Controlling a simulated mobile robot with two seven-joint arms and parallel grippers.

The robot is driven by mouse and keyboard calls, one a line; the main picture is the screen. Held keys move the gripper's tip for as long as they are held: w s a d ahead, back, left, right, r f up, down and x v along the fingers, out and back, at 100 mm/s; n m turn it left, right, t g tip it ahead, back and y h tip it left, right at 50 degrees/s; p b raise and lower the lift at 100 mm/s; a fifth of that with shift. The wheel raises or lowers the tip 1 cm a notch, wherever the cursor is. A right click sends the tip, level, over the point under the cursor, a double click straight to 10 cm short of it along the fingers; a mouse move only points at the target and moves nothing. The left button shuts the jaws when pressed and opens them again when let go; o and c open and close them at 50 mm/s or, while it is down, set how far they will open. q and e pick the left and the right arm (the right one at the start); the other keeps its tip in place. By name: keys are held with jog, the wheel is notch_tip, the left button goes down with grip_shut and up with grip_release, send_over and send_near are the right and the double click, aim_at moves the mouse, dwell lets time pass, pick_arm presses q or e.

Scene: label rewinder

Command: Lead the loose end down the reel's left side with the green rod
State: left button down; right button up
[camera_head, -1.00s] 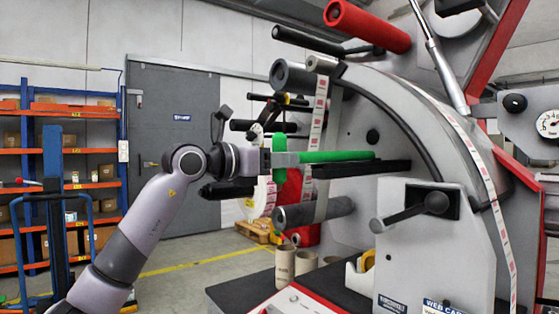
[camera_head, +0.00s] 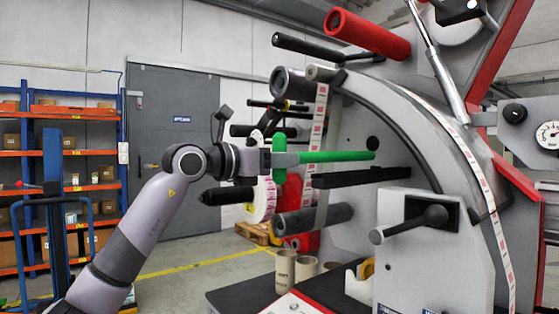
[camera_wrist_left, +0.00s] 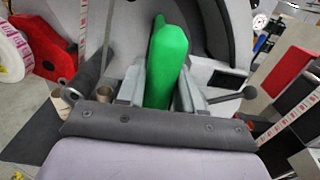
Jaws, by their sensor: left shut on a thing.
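My left gripper (camera_head: 279,157) is shut on the green rod (camera_head: 335,156), which points right, roughly level, toward the machine's grey side plate. In the left wrist view the rod (camera_wrist_left: 167,70) stands between the two fingers (camera_wrist_left: 165,88). The loose end (camera_head: 318,112), a white strip with red labels, hangs from the upper rollers and crosses the rod's line; I cannot tell whether they touch. It also shows in the left wrist view (camera_wrist_left: 84,20). A white reel with pink labels (camera_head: 262,198) is partly hidden behind my gripper. My right gripper is out of view.
A black bar (camera_head: 360,177) lies just below the rod. A dark grey roller (camera_head: 315,218) is lower down, and a red roller (camera_head: 367,34) is above. A black crank handle (camera_head: 415,222) sticks out at the right. Cardboard cores (camera_head: 285,266) stand below.

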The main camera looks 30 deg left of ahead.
pick_arm(q)
jog(key=shift+r, duration=0.1)
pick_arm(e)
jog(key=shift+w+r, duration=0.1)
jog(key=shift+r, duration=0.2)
pick_arm(q)
jog(key=b+v, duration=0.9)
jog(key=v, duration=1.8)
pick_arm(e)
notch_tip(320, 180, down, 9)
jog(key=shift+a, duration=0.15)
pick_arm(q)
jog(key=shift+w+a, duration=0.15)
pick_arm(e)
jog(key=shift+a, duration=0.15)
